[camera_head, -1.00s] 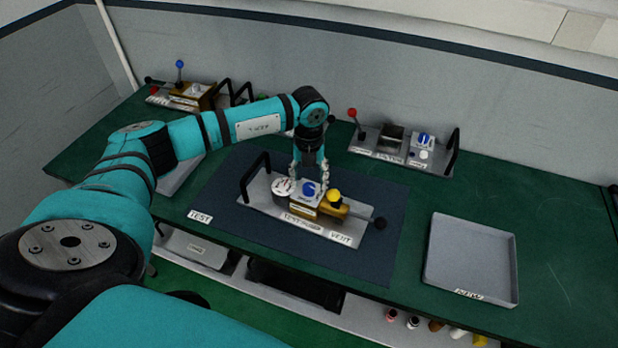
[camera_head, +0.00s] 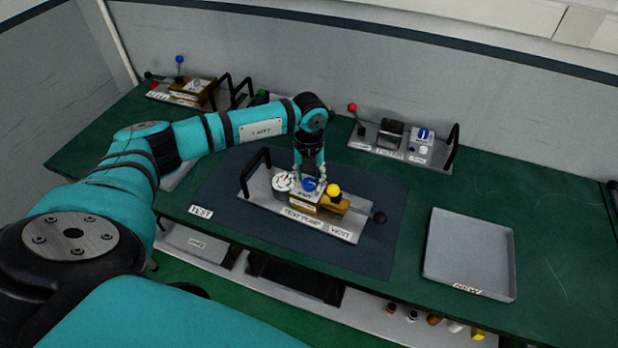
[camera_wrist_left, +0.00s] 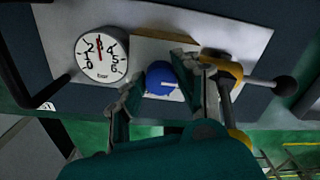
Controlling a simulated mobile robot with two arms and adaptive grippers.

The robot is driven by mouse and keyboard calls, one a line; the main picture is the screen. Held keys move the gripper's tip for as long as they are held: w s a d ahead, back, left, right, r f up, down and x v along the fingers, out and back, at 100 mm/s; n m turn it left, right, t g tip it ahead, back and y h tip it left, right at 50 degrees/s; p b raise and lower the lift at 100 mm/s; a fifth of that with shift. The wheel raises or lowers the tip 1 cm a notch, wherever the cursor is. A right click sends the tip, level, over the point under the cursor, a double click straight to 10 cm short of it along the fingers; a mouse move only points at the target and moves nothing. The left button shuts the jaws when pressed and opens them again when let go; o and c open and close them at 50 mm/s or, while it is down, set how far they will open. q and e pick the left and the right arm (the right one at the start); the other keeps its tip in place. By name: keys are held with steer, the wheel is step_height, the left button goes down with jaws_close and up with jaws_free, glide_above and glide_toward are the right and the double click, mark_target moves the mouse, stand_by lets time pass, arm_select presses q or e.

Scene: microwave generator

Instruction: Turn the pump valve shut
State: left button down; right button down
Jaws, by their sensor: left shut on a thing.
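The test pump is a grey plate (camera_head: 262,205) on the dark mat, with a gauge, a brass block and a black handle. The blue valve knob (camera_head: 310,184) sits in the middle of it, beside the white gauge (camera_head: 284,182). My left gripper (camera_head: 309,181) points down from above with its fingers around the blue knob. The gauge (camera_wrist_left: 101,54) has a red needle pointing near 3. My right gripper is not in view.
A black carrying handle (camera_head: 255,172) rises at the plate's left end. An empty grey tray (camera_head: 469,253) lies at right. Other pump units stand at the back, one with a red-tipped lever (camera_head: 352,107).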

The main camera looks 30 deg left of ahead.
arm_select(q)
steer(key=shift+f+m+b, duration=0.1)
steer(key=shift+m+b, duration=0.6)
steer(key=shift+b, duration=0.1)
steer(key=m+b, duration=0.3)
steer(key=shift+w+f, duration=0.1)
steer(key=m+b, duration=0.3)
steer(key=m, duration=0.1)
steer(key=shift+d+b, duration=0.1)
steer(key=shift+b, duration=0.2)
steer(key=m+b, duration=0.4)
steer(key=m, duration=0.1)
steer(key=shift+d+r+m+b, duration=0.1)
steer(key=shift+r+m+b, duration=0.1)
steer(key=shift+m+b, duration=1.6)
steer(key=shift+m+p, duration=0.35)
steer(key=shift+m, duration=0.25)
steer(key=c, duration=0.9)
jaws_free()
steer(key=shift+c, duration=0.2)
